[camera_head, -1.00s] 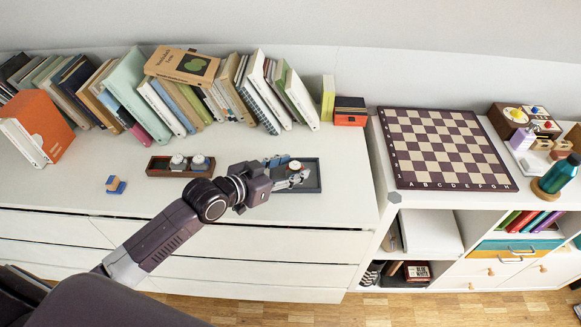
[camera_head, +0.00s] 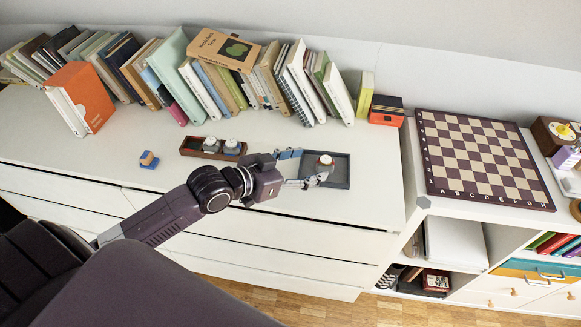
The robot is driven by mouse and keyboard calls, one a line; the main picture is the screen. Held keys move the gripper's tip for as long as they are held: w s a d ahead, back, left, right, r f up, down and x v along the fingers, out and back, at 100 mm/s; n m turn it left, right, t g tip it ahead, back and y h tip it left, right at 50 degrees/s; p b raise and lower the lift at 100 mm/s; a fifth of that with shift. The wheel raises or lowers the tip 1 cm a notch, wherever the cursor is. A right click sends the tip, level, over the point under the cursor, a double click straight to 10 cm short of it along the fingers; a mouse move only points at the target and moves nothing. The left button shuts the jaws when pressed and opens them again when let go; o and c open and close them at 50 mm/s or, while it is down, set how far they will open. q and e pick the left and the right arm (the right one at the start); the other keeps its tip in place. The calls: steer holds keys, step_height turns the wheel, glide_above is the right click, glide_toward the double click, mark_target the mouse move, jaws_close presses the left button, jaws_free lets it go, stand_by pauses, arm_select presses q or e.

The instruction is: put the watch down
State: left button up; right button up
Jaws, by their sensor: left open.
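I cannot tell whether a finger still touches the watch. Two more watches, one on the left (camera_head: 210,145) and one on the right (camera_head: 232,147), sit in a brown box (camera_head: 191,150) left of the tray. My right gripper is not in view.
A row of leaning books (camera_head: 200,90) stands along the back wall. A small blue and wooden block (camera_head: 148,160) lies at the left. A blue object (camera_head: 289,154) is beside the tray. A chessboard (camera_head: 480,160) lies on the unit at right. The dresser top between tray and chessboard is clear.

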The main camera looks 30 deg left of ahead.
arm_select(q)
steer(key=v, duration=0.4)
steer(key=shift+s+a, duration=0.15)
steer(key=shift+s, duration=0.15)
steer(key=shift+v, duration=0.95)
steer(key=shift+r, duration=0.1)
